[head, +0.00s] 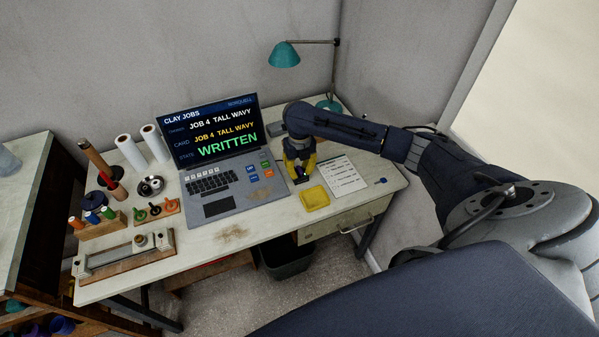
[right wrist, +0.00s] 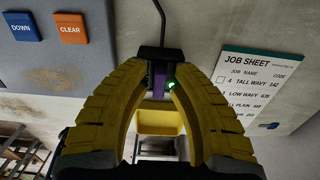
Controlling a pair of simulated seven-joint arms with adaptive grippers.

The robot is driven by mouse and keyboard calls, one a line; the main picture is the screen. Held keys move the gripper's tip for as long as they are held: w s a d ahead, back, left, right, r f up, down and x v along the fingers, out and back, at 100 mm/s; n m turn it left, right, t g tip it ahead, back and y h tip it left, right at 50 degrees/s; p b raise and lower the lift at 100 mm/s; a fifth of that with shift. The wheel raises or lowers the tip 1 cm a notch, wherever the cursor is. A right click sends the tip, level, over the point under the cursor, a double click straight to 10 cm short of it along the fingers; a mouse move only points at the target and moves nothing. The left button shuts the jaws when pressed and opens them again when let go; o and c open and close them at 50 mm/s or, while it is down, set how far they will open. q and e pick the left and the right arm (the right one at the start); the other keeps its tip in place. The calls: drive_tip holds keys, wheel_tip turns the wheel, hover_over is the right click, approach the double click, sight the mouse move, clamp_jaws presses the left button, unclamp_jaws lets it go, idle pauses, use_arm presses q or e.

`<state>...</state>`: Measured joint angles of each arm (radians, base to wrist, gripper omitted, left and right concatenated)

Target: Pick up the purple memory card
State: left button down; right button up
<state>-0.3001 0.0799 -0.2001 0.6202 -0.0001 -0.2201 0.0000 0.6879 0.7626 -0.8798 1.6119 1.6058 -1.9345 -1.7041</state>
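The purple memory card (right wrist: 158,78) shows as a narrow upright strip between the fingertips in the right wrist view. It is by a dark block with a green light (right wrist: 171,85); whether it sits in that block is unclear. My right gripper (head: 300,171) points down at the desk, right of the laptop. Its yellow fingers (right wrist: 159,68) close in on both sides of the card, but contact is hidden by the dark parts around the tips. In the head view the card is mostly covered by the gripper. My left gripper is out of view.
A yellow tray (head: 315,197) lies just in front of the gripper, with a job sheet (head: 343,174) to its right. The laptop (head: 213,150) reads "WRITTEN". A teal lamp (head: 284,55) stands behind. The front middle is clear.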

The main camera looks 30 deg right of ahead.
clamp_jaws()
